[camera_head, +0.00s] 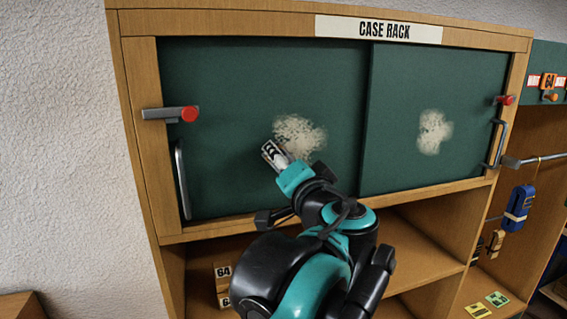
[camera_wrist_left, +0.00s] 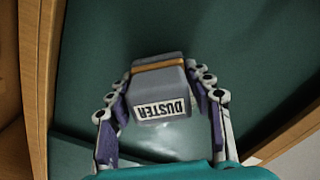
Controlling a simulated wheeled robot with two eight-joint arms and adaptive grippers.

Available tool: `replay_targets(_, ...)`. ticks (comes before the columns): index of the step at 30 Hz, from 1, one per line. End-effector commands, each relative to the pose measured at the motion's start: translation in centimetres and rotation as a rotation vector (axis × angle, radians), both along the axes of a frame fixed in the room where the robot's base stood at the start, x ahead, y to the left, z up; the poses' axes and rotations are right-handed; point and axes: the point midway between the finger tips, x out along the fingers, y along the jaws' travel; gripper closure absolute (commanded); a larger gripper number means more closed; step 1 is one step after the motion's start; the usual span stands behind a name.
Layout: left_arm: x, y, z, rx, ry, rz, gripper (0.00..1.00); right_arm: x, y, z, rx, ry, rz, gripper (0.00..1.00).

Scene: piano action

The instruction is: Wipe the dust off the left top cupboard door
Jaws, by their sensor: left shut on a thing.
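The left top cupboard door (camera_head: 230,90) is a dark green sliding panel in a wooden frame. A pale dust patch (camera_head: 302,135) lies on its lower right part. My left gripper (camera_head: 271,153) is in front of this door, just left of and below the patch. In the left wrist view, my gripper is shut on a grey duster (camera_wrist_left: 160,78) with an orange band and a "DUSTER" label. The green door surface lies behind the duster; I cannot tell whether they touch. The duster is hard to make out in the head view. My right gripper is not in view.
A red-tipped latch (camera_head: 189,114) and an upright handle (camera_head: 182,180) stick out at the left door's left side. The right door (camera_head: 400,90) has another dust patch (camera_head: 434,132). Open shelves with labelled blocks (camera_head: 222,285) lie below. A blue item (camera_head: 519,208) hangs at the right.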

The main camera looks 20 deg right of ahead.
Motion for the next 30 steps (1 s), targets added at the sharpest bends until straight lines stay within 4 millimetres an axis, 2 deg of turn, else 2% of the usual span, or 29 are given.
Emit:
replay_targets(20, 1.2, 0.0, 0.0, 0.000, 0.000, 0.000, 0.72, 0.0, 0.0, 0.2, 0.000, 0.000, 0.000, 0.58)
replay_targets(30, 1.2, -2.3, 0.1, 0.000, 0.000, -0.001, 0.72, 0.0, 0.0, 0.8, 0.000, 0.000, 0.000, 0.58)
